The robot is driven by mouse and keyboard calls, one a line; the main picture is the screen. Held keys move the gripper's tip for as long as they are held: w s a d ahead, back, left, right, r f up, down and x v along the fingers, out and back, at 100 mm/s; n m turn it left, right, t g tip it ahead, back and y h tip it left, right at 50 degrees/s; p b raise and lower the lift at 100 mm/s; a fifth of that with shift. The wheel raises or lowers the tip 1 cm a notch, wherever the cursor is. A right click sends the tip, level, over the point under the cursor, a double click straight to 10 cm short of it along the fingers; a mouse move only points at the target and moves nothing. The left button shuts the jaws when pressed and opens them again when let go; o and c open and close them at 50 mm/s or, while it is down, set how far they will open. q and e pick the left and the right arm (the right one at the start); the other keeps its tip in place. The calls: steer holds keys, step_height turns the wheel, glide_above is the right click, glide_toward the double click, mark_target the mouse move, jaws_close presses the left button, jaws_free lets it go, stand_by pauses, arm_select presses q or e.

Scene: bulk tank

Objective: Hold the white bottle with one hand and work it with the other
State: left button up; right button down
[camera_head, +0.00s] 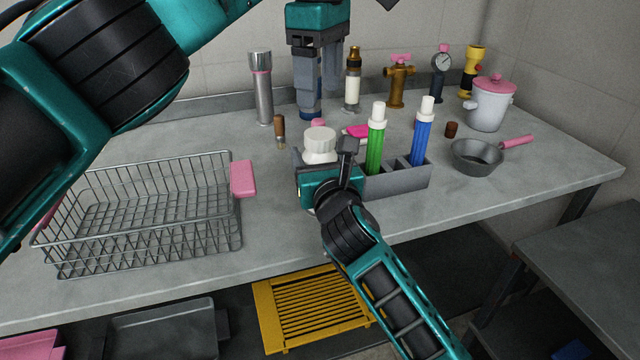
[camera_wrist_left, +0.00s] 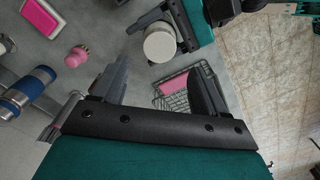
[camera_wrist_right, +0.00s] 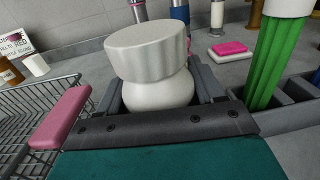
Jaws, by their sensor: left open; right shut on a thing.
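The white bottle (camera_head: 320,140) has a wide ribbed white cap and a round body. My right gripper (camera_head: 322,162) is shut around its body, and the bottle is upright at the front middle of the counter. In the right wrist view the bottle (camera_wrist_right: 150,70) sits between the two fingers. My left gripper (camera_head: 318,92) is open and empty, pointing down above and behind the bottle. In the left wrist view the bottle's cap (camera_wrist_left: 160,46) shows from above, beyond the open fingers. The bottle's lower part is hidden by my right gripper.
A wire basket (camera_head: 150,212) with pink handles is at left. A grey rack (camera_head: 400,183) with green and blue tubes stands close right of the bottle. A pan (camera_head: 476,158) and lidded pot (camera_head: 488,105) are at right. A steel cylinder and blue-banded cylinder stand behind.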

mark_target(320, 133)
arm_select(q)
steer(key=shift+f, duration=0.1)
steer(key=shift+f, duration=3.9)
